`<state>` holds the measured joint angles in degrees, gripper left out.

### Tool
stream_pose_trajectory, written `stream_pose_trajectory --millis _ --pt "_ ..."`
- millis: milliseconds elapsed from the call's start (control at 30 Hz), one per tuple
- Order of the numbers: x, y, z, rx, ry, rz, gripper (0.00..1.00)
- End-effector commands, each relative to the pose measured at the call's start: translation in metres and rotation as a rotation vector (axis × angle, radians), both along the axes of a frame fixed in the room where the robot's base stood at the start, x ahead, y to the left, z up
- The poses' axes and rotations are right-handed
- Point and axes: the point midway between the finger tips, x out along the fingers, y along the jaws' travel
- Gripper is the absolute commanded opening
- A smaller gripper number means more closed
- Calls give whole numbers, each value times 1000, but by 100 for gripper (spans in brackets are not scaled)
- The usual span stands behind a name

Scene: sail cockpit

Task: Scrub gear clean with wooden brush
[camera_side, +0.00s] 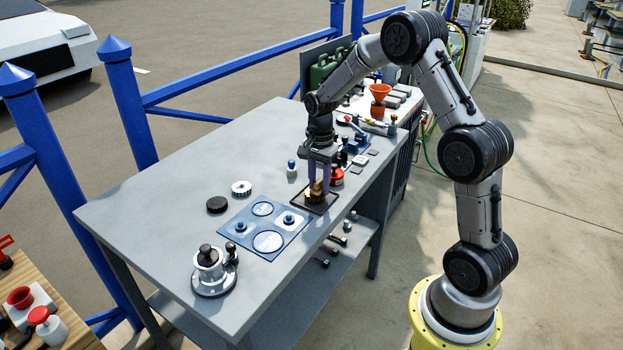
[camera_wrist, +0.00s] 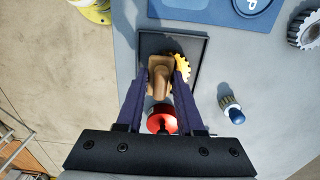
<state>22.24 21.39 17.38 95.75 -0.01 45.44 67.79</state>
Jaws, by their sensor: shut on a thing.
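My gripper (camera_wrist: 162,76) is shut on the tan wooden brush (camera_wrist: 160,84), which sits between its two purple fingers. In the side view my gripper (camera_side: 317,184) points down over the dark square tray (camera_side: 323,208) on the grey bench. A yellow toothed gear (camera_wrist: 183,67) lies in the tray, close beside the brush and right of it in the wrist view. The brush and one finger partly cover the gear. The brush's underside is hidden, so I cannot tell whether it touches the gear.
A blue mat (camera_side: 262,228) with round outlines lies beside the tray. A pale gear (camera_side: 241,187) and black disc (camera_side: 216,204) stand behind it. A blue-capped bottle (camera_side: 291,169) and red container (camera_side: 337,176) stand near my gripper. A metal fixture (camera_side: 211,268) occupies the near corner.

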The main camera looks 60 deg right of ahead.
Motion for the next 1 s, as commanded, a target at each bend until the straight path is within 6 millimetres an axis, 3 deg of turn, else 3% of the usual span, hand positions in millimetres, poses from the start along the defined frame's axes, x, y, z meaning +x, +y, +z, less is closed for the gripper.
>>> stream_pose_trajectory --millis 167,833,1000 --pt "-19 2 -1 2 5 -1 0" --pt "46 -3 -1 0 1 1 0" --pt "30 -4 -1 1 2 -1 0"
